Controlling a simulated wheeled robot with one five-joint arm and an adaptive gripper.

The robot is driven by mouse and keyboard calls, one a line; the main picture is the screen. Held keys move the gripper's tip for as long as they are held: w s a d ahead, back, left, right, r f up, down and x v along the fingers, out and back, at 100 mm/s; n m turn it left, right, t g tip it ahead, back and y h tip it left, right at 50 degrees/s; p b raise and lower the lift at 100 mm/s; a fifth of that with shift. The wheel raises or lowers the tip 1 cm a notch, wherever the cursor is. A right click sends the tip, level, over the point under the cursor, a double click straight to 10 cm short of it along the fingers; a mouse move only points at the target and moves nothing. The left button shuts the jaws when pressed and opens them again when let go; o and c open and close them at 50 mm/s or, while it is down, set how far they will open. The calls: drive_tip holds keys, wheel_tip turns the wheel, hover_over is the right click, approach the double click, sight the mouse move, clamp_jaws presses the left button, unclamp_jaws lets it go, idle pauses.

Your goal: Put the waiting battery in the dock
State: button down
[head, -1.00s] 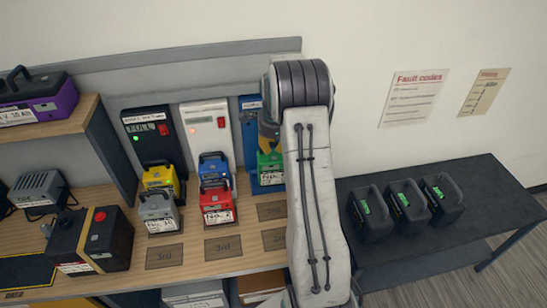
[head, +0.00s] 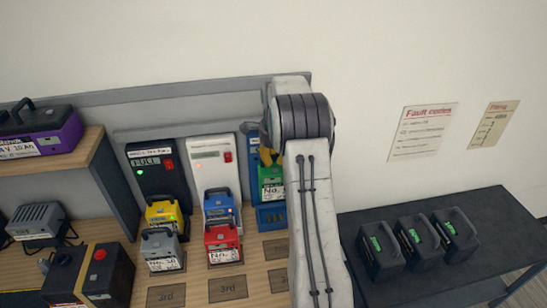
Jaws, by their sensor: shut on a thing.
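A green battery (head: 271,184) with a white label hangs in my gripper (head: 268,157), which is shut on it. It is in front of the tall blue dock (head: 270,217) at the right of the row of docks. The blue base shows just below the battery; I cannot tell whether they touch. My arm covers the right side of the gripper and of this dock. The black dock (head: 150,167) holds a yellow battery (head: 165,214), and the white dock (head: 212,170) holds a blue battery (head: 219,205).
A grey battery (head: 162,251) and a red battery (head: 222,244) stand in front of the left docks.

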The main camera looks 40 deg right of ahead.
sight(275, 178)
drive_tip(key=shift+s+f, duration=0.1)
drive_tip(key=shift+f+b, duration=2.75)
drive_tip(key=shift+f, duration=0.55)
drive_tip(key=shift+s+a+g+p, duration=0.3)
drive_tip(key=shift+s+p, duration=0.3)
drive_tip(key=shift+p, duration=0.35)
drive_tip(key=shift+w+d+g+y+p, duration=0.2)
drive_tip(key=shift+g+y+p, duration=0.2)
drive_tip(key=shift+p, duration=1.55)
idle(0.4)
